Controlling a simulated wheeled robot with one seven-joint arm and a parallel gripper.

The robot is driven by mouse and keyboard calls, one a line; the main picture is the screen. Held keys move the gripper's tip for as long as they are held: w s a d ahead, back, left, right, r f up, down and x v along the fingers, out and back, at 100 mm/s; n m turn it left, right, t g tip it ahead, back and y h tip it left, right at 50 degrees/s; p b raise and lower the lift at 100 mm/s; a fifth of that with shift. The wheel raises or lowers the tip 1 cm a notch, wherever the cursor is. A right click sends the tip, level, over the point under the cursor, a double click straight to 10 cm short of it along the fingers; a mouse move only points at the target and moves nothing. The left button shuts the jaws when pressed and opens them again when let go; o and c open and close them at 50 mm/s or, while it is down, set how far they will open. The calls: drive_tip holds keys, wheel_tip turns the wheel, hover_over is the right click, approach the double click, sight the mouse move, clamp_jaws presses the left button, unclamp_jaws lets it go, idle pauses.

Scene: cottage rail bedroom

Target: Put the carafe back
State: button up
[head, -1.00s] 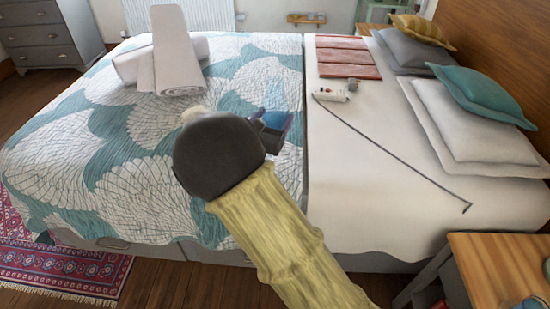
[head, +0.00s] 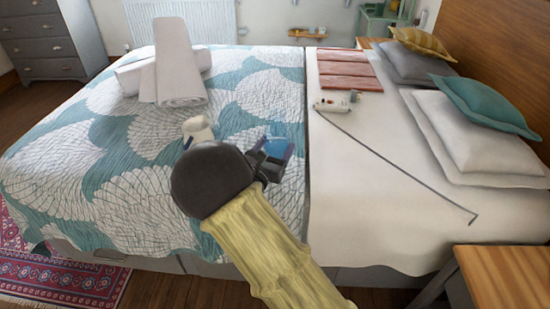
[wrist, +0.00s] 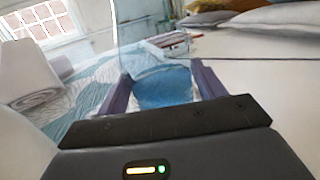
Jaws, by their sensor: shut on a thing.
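The carafe is clear with blue contents, seen between the fingers of my gripper (head: 272,158) in the head view, with its blue part (head: 272,147) partly hidden by the fingers. In the wrist view the carafe (wrist: 166,86) stands between both dark purple fingers, its clear upper part rising above the blue. My gripper is shut on it, above the bed. I cannot tell the exact gap between the carafe and the quilt.
The bed's patterned quilt (head: 75,165) holds rolled white towels (head: 178,75). On the white sheet lie a dark cane (head: 400,160), a power strip (head: 335,104) and pink folded cloth (head: 345,70). A wooden nightstand (head: 505,275) stands front right; pillows (head: 475,135) line the headboard.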

drive_tip(key=shift+f+b, duration=0.55)
drive_tip(key=shift+f, duration=1.25)
drive_tip(key=shift+f, duration=0.1)
drive_tip(key=o, duration=1.8)
drive_tip(key=shift+f, duration=0.1)
drive_tip(key=shift+o, duration=0.2)
drive_tip(key=shift+s+a, duration=0.1)
drive_tip(key=shift+s, duration=0.1)
drive_tip(key=r+p+v, duration=0.1)
drive_tip(key=v, duration=1)
drive_tip(key=shift+s+f+p, duration=0.3)
drive_tip(key=shift+f+p, duration=0.05)
drive_tip(key=shift+p, duration=0.05)
drive_tip(key=shift+a, duration=0.1)
